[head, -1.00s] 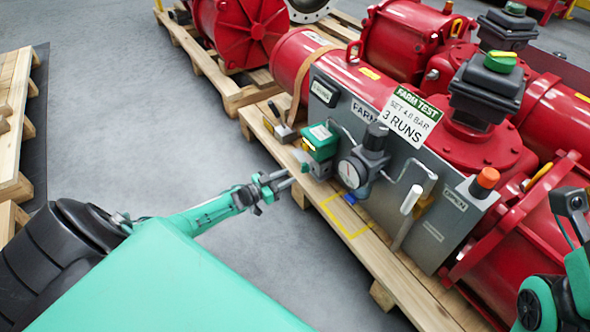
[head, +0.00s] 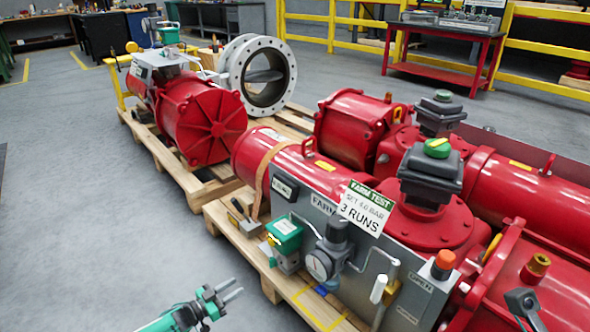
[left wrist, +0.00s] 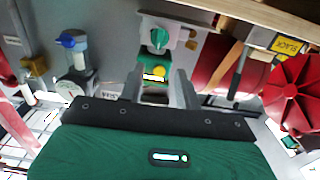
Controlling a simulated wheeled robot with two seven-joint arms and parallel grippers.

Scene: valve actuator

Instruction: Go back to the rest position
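My left gripper (head: 222,293) is at the lower left in the head view, left of the pallet's front edge and apart from the valve actuator. Its two fingers are spread with nothing between them. The left wrist view also shows the left gripper (left wrist: 166,88), with the actuator panel beyond its fingers. The red valve actuator (head: 435,215) lies on a wooden pallet, with a grey panel (head: 405,285) carrying a gauge regulator (head: 325,255) and a green-topped box (head: 285,235).
A second red actuator (head: 205,120) and a flanged ring (head: 262,75) stand on pallets behind. A red workbench (head: 440,45) and yellow railing (head: 340,32) are at the back. The grey floor (head: 90,220) at left is clear.

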